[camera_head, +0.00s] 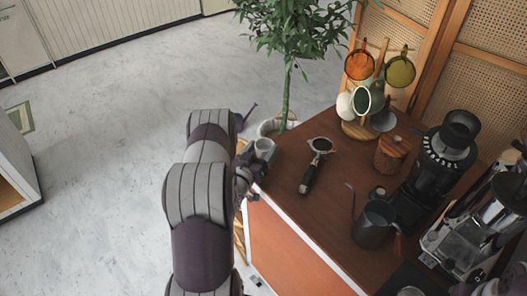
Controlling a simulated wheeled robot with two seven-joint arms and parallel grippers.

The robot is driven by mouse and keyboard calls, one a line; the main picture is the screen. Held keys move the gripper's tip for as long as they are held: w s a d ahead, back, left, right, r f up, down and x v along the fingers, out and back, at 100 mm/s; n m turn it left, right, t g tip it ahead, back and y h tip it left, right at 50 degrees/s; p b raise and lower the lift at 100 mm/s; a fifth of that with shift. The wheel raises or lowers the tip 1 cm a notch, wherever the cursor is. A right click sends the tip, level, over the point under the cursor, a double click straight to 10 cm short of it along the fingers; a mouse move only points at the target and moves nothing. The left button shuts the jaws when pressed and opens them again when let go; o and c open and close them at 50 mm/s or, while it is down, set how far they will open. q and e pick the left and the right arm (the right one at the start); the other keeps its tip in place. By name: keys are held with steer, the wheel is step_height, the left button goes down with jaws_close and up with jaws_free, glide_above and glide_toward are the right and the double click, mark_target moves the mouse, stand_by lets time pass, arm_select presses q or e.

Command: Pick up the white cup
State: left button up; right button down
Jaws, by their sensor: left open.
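The left gripper is open. My right gripper is not in view.
A mug tree (361,128) with several cups, a wooden canister (391,154), a kettle (372,224), a grinder (440,160) and an espresso machine (480,230) stand farther right. A potted plant (287,90) rises behind the cart.

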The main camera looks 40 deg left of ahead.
arm_select(q)
steer(key=c, duration=0.9)
